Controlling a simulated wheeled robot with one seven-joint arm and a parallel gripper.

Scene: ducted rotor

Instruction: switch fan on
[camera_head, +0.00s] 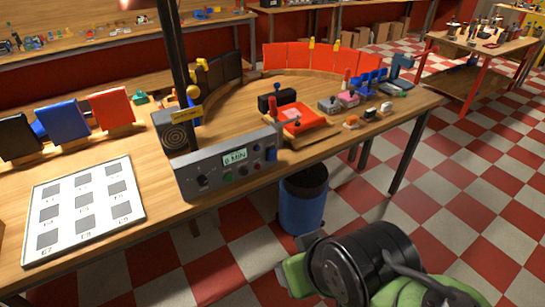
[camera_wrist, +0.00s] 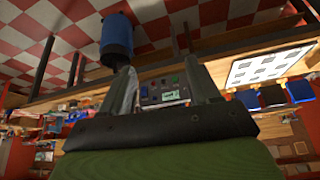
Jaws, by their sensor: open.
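A grey control box (camera_head: 215,177) stands at the front edge of the wooden table in the head view. Its front has a lit display (camera_head: 234,157), a dark knob, small coloured buttons and a blue part at its right end (camera_head: 271,153). A dark round grille (camera_head: 174,137) sits behind its left end; I cannot tell whether it is the fan. My gripper (camera_wrist: 158,68) is open and empty in the wrist view. The box (camera_wrist: 166,98) shows between its fingers, apart from them and farther off. In the head view my arm is at the lower right, away from the table.
A dark post (camera_head: 178,65) rises behind the box. A white sheet with grey squares (camera_head: 84,212) lies left of it. An orange tray (camera_head: 299,120) and small coloured items lie to the right. A blue bin (camera_head: 303,205) stands on the floor below the table's edge.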

